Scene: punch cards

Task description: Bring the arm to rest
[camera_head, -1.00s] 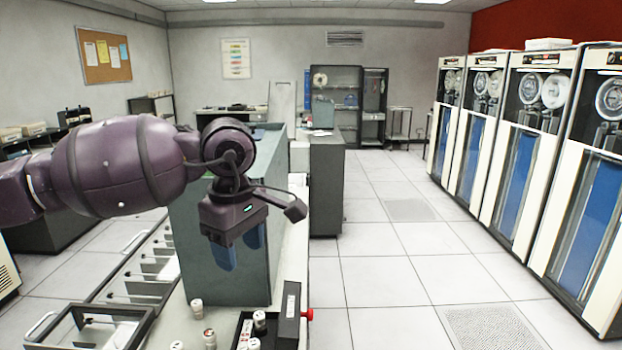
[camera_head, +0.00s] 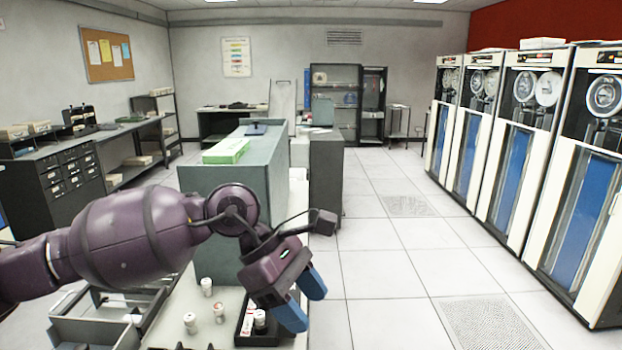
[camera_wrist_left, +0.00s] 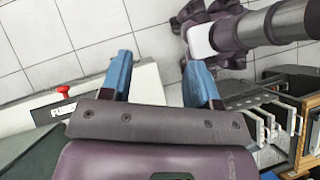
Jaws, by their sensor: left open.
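My left gripper (camera_head: 307,307) is in the head view, with its arm coming in from the left. Its two blue fingers are apart and nothing is between them. It hangs above the right front part of the machine top, near a small black tray (camera_head: 262,330). In the left wrist view the blue fingers (camera_wrist_left: 160,78) are also spread and empty, over the pale machine edge and the tiled floor. My right gripper does not show clearly in any view.
A grey-green cabinet (camera_head: 262,178) with a green box (camera_head: 227,151) on top stands behind the gripper. Several small white cylinders (camera_head: 190,323) stand on the machine top. A red knob (camera_wrist_left: 63,89) shows in the left wrist view. Tiled floor (camera_head: 385,270) is clear on the right.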

